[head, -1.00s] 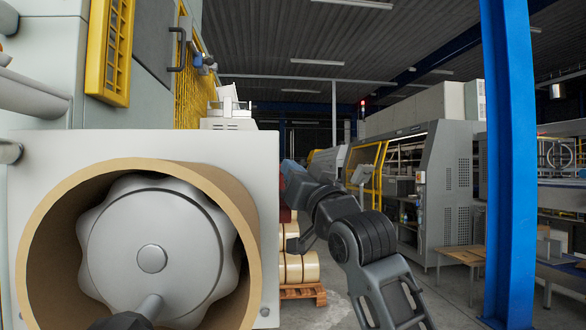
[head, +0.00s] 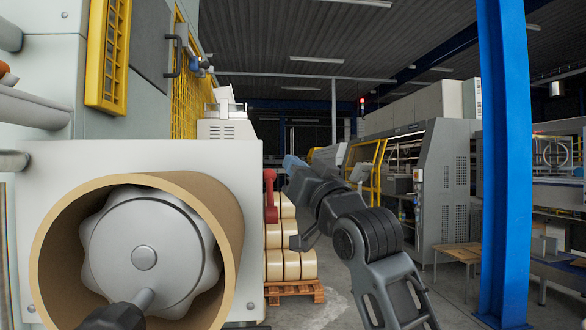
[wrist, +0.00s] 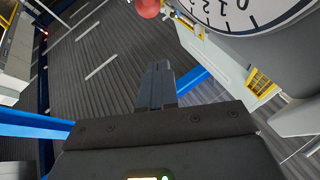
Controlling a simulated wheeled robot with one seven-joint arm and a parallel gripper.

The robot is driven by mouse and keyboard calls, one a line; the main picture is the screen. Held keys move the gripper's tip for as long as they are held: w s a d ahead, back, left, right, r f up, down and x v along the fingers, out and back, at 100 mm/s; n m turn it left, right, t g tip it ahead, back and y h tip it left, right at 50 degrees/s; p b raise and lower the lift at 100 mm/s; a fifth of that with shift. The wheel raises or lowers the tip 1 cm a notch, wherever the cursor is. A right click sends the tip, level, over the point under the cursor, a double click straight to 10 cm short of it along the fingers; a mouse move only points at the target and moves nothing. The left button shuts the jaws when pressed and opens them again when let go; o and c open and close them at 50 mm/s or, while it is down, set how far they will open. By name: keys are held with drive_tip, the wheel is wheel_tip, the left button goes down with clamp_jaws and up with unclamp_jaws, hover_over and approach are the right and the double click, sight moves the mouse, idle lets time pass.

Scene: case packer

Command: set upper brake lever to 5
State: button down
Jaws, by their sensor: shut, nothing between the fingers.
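My gripper (wrist: 158,68) is shut and empty in the wrist view, its fingers pressed together. In the head view my gripper (head: 292,164) is small, at the far end of my arm, right of the grey machine. A red ball knob (wrist: 148,8) shows at the top edge of the wrist view, apart from the fingers. Beside it is a white dial (wrist: 235,12) with black numbers and tick marks, partly cut off. I cannot tell which lever the knob belongs to or its setting. A red lever-like part (head: 270,195) shows at the machine's right edge in the head view.
A cardboard core (head: 225,215) around a grey hub sticks out of the machine at the left front. Cream rolls (head: 291,264) stand on a wooden pallet (head: 295,290) behind my arm. A blue post (head: 503,150) stands at the right. Grey floor lies between.

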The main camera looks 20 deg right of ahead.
drive_tip(key=a+b+v, duration=0.1)
drive_tip(key=b+v, duration=0.1)
drive_tip(key=v, duration=0.7)
drive_tip(key=s+a+f+m+g+h, duration=0.1)
drive_tip(key=s+f, duration=0.4)
drive_tip(key=f, duration=0.5)
drive_tip(key=s+a+f+g+h, duration=0.15)
drive_tip(key=s+f, duration=0.35)
drive_tip(key=f, duration=0.5)
drive_tip(key=s+f+m+g, duration=0.1)
drive_tip(key=s+f, duration=0.4)
drive_tip(key=f, duration=0.5)
drive_tip(key=s+f+n+g, duration=0.1)
drive_tip(key=s+f, duration=0.4)
drive_tip(key=s, duration=0.9)
drive_tip(key=s+a+f+n+g, duration=0.1)
drive_tip(key=s+f+g, duration=0.3)
drive_tip(key=s, duration=1.1)
drive_tip(key=shift+s+f+n+y, duration=0.15)
drive_tip(key=shift+f+n+y, duration=0.3)
drive_tip(key=shift+n, duration=0.25)
